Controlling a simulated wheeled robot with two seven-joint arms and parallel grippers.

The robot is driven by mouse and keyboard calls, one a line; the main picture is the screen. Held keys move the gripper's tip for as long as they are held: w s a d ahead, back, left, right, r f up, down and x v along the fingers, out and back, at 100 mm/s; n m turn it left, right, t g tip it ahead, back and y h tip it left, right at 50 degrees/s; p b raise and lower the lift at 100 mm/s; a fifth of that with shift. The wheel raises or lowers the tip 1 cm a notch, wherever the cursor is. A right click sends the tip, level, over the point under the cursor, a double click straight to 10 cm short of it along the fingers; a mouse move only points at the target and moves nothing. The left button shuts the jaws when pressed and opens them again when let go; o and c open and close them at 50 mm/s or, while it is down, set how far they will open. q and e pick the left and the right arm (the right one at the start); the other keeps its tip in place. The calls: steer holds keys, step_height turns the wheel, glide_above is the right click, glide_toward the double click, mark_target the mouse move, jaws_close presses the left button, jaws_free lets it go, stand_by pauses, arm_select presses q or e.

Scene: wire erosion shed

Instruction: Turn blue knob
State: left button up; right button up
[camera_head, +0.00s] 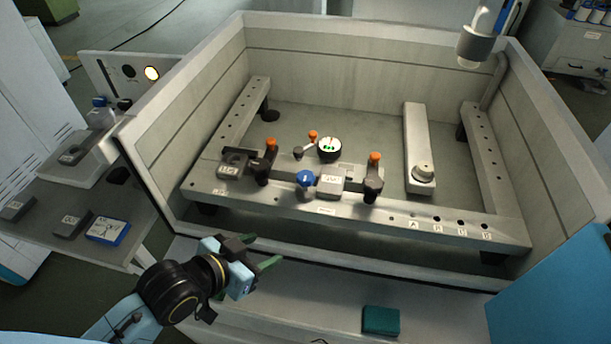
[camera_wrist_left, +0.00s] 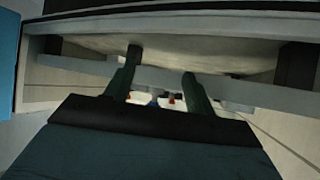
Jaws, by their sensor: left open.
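The blue knob (camera_head: 306,179) sits on the front rail of the fixture inside the open tank, left of a small grey block with a label. In the left wrist view a small blue spot, likely the knob (camera_wrist_left: 153,103), shows far off between the fingers, mostly hidden. My left gripper (camera_head: 268,252) is open and empty at the tank's front edge, lower left of the knob and well apart from it. Its two green fingers (camera_wrist_left: 160,82) stand apart in the left wrist view. My right gripper is not in view.
Orange-topped clamps (camera_head: 374,170) and a round dial (camera_head: 330,149) stand around the knob. The tank's front wall (camera_head: 400,272) lies between my gripper and the rail. A teal block (camera_head: 381,320) lies on the front ledge. A blue panel (camera_head: 555,295) stands at right.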

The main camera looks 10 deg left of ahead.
mark_target(306, 175)
arm_select(q)
steer(key=w+a+r+m+t+h, duration=0.2)
steer(key=w+r+t+h, duration=0.25)
steer(key=r+h, duration=0.2)
steer(key=shift+g, duration=0.35)
steer(key=x, duration=1.3)
steer(key=shift+w+f, duration=0.2)
steer(key=shift+w, duration=0.05)
